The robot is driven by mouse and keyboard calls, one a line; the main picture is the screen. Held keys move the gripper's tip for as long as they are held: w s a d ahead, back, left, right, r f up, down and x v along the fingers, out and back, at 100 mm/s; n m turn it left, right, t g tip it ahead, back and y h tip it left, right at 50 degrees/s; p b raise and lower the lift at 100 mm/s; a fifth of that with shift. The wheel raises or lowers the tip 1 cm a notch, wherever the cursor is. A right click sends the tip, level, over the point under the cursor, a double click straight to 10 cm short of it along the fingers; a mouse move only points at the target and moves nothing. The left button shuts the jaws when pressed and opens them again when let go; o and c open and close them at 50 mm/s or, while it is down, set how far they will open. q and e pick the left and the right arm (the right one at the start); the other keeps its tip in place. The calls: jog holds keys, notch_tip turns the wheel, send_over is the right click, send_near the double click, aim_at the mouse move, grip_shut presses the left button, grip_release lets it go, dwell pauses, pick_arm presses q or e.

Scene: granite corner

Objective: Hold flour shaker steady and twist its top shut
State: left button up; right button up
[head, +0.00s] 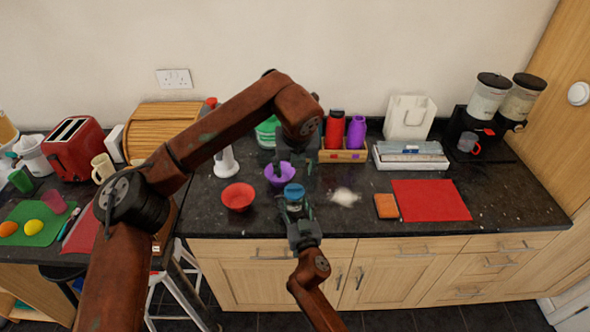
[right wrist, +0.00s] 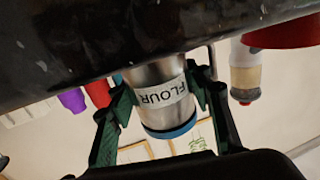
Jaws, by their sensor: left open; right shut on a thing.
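The flour shaker (head: 294,206) is a metal can with a blue top (head: 294,191), upright near the counter's front edge. In the right wrist view, which is upside down, the shaker (right wrist: 157,90) shows its FLOUR label and the blue top (right wrist: 172,131). My right gripper (head: 296,212) is shut on the shaker's body, with a green finger on each side. My left gripper (head: 291,170) is open, pointing down, above and behind the blue top in the head view and apart from it. It partly covers the purple bowl (head: 279,175).
A red bowl (head: 238,197) stands left of the shaker. A white powder patch (head: 344,197), an orange sponge (head: 386,206) and a red mat (head: 431,200) lie to the right. Behind are a wooden rack (head: 343,156) holding bottles and a green-and-white container (head: 267,132).

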jog(key=o, duration=1.4)
jog(key=shift+c, duration=0.2)
